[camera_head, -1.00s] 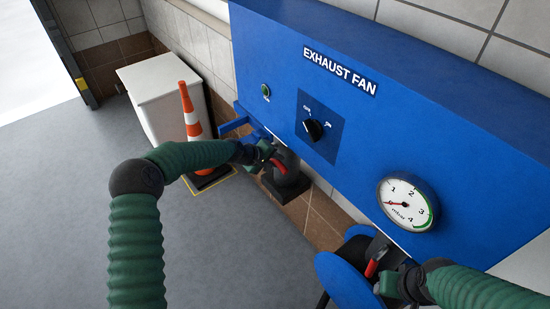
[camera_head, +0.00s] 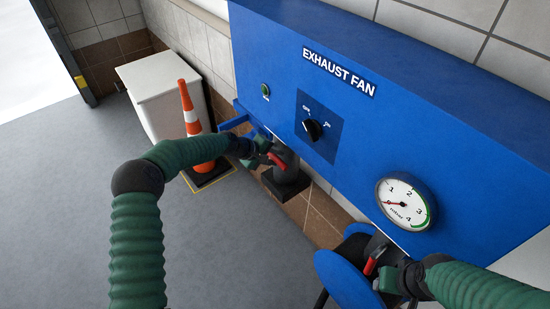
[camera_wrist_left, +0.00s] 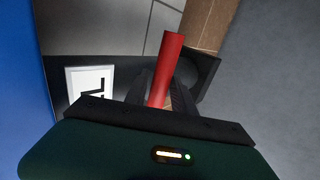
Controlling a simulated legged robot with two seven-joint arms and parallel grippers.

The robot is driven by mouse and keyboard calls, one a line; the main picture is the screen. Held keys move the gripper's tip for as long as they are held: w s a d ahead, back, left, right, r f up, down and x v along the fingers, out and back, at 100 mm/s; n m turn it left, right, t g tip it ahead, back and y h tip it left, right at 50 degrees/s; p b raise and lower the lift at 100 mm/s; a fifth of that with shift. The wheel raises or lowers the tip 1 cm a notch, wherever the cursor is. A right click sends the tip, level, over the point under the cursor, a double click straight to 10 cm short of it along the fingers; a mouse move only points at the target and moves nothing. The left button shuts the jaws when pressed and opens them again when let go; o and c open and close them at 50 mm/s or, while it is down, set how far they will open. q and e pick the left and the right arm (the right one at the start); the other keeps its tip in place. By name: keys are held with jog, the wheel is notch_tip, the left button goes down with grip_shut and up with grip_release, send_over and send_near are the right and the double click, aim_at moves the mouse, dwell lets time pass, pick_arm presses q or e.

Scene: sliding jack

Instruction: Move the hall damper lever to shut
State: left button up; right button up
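A red lever (camera_head: 277,160) sits on a dark pipe fitting (camera_head: 287,178) below the blue panel. My left gripper (camera_head: 265,156) is at this lever. In the left wrist view the red lever (camera_wrist_left: 167,70) stands between the two dark fingers (camera_wrist_left: 166,92), which appear closed around its lower part. A second red lever (camera_head: 371,265) is by the blue reel-like part at lower right. My right gripper (camera_head: 384,277) is beside it; its fingers are too small to read. No readable text shows which lever is the hall damper.
The blue EXHAUST FAN panel (camera_head: 420,120) carries a dark knob (camera_head: 312,129), a green light (camera_head: 265,89) and a gauge (camera_head: 404,204) with its needle low. An orange cone (camera_head: 189,115) and white cabinet (camera_head: 160,95) stand to the left. Floor in front is clear.

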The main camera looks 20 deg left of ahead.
pick_arm(q)
jog(key=p+v, duration=0.1)
jog(key=v, duration=1.5)
jog(key=shift+s+a+r, duration=0.2)
jog(key=shift+a, duration=0.05)
jog(key=s+d+f+m+g+y+p, duration=0.1)
jog(key=s+d+m+g+y+p, duration=0.35)
jog(key=s, duration=0.75)
jog(key=s+d+r+m+p, duration=0.1)
jog(key=s+m, duration=0.2)
jog(key=s, duration=0.5)
jog(key=s+d+r+m+y+p, duration=0.1)
jog(key=s+r+m+p, duration=0.1)
jog(key=s, duration=0.6)
jog(key=shift+s+r+m, duration=0.2)
jog(key=shift+s+m, duration=0.2)
jog(key=shift+m, duration=0.15)
